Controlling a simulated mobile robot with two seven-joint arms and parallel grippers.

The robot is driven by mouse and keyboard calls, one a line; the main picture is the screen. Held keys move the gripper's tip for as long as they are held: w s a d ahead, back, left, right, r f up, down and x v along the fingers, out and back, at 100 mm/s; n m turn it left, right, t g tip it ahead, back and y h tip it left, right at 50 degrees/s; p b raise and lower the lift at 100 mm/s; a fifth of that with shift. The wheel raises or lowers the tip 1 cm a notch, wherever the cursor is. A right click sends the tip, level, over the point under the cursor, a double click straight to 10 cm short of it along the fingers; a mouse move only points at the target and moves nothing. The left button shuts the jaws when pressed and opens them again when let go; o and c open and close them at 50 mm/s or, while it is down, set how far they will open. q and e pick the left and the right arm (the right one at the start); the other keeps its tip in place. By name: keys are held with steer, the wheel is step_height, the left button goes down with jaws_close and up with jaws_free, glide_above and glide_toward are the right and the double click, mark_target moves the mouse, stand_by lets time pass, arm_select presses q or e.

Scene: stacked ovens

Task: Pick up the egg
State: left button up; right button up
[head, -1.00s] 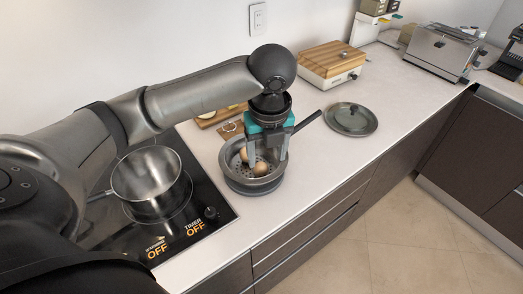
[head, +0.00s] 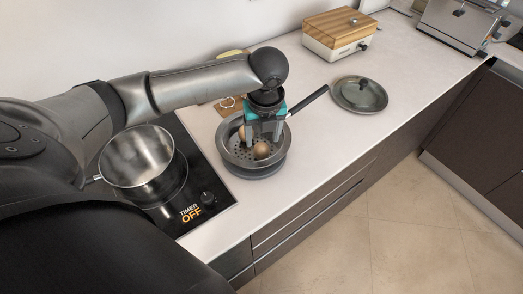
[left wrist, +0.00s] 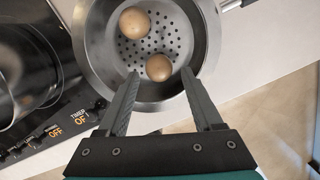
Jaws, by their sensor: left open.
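Two brown eggs lie in a round steamer pan with a perforated bottom (head: 230,155). The nearer egg (head: 261,150) is near the middle of the pan, and the other egg (head: 242,132) is farther back, partly behind my gripper. In the left wrist view the nearer egg (left wrist: 159,68) lies just beyond and between my fingertips, and the other egg (left wrist: 134,22) is above it. My left gripper (head: 264,138) points down over the pan, open and empty. In the left wrist view its fingers (left wrist: 160,78) spread to either side. My right gripper is not in view.
A steel pot (head: 137,158) stands on the black cooktop (head: 222,203) left of the pan. The pan's dark handle (head: 308,99) points back right. A lid (head: 360,95) lies right of it, and a wood-topped box (head: 340,32) stands behind. Counter in front right is clear.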

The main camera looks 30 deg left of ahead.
mark_target(262, 145)
arm_select(q)
step_height(262, 145, down, 4)
steer(key=shift+a+f+b, duration=0.1)
steer(key=shift+a+b, duration=0.05)
steer(key=shift+b, duration=0.2)
steer(key=shift+f, duration=0.35)
steer(key=shift+c, duration=0.6)
steer(key=c, duration=0.4)
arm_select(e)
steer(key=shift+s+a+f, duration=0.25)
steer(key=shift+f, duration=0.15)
arm_select(q)
steer(key=shift+r, duration=0.1)
